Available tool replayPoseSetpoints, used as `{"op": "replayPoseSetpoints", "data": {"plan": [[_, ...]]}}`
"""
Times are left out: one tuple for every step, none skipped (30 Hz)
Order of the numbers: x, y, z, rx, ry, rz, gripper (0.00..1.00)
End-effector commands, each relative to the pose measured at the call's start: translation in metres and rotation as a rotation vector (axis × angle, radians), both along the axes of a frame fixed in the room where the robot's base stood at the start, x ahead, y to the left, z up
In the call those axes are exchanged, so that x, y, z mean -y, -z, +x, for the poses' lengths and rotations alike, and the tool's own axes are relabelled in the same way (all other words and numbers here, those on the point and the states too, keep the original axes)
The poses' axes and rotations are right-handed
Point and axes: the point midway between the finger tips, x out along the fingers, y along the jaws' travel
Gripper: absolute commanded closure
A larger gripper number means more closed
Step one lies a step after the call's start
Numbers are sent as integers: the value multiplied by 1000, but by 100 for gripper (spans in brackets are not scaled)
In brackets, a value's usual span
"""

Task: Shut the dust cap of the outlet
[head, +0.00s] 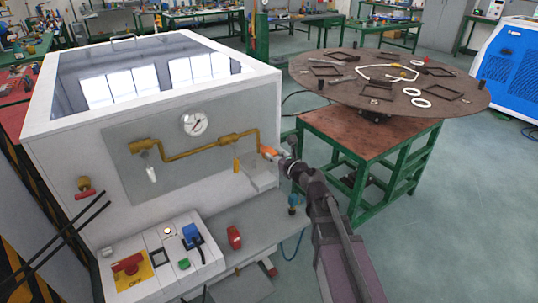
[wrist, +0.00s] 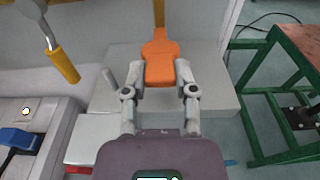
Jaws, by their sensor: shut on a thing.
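My gripper (wrist: 160,73) is shut on an orange piece (wrist: 160,62), with one finger on each side of it. The orange piece sits at the end of the brass pipe (head: 198,150) at the right side of the white machine's front. In the head view, my gripper (head: 277,156) reaches it from the right, and its fingertips are small there. A blue socket-like part (head: 191,233) with a dark cable sits on the machine's lower panel; it also shows in the wrist view (wrist: 20,140). I cannot tell for sure which part is the outlet's dust cap.
A yellow-gripped lever (wrist: 62,64) hangs left of my gripper. A grey block (wrist: 215,88) lies below and around the orange piece. A green-framed table (head: 365,150) with a round top stands to the right. Floor is clear at the lower right.

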Motion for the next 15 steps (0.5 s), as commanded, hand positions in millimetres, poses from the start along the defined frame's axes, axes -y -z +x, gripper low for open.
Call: {"op": "replayPoseSetpoints", "data": {"plan": [[-1, 7, -2, -1, -5, -2, 100], [-1, 8, -2, -1, -5, -2, 100], [-1, 10, -2, -1, -5, -2, 100], [-1, 11, -2, -1, -5, -2, 100], [-1, 12, -1, -1, -5, -2, 100], [-1, 13, -2, 0, -6, -3, 100], [-2, 13, -2, 0, -6, -3, 100], [-2, 14, -2, 0, -6, -3, 100], [-2, 15, -2, -1, -6, -4, 100], [-2, 15, -2, -1, -7, -4, 100], [-2, 15, -2, -1, -7, -4, 100], [-2, 16, -2, -1, -7, -4, 100], [-2, 16, -2, 0, -7, -4, 100], [-2, 16, -2, 0, -7, -4, 100], [-2, 16, -2, 0, -7, -4, 100]]}}
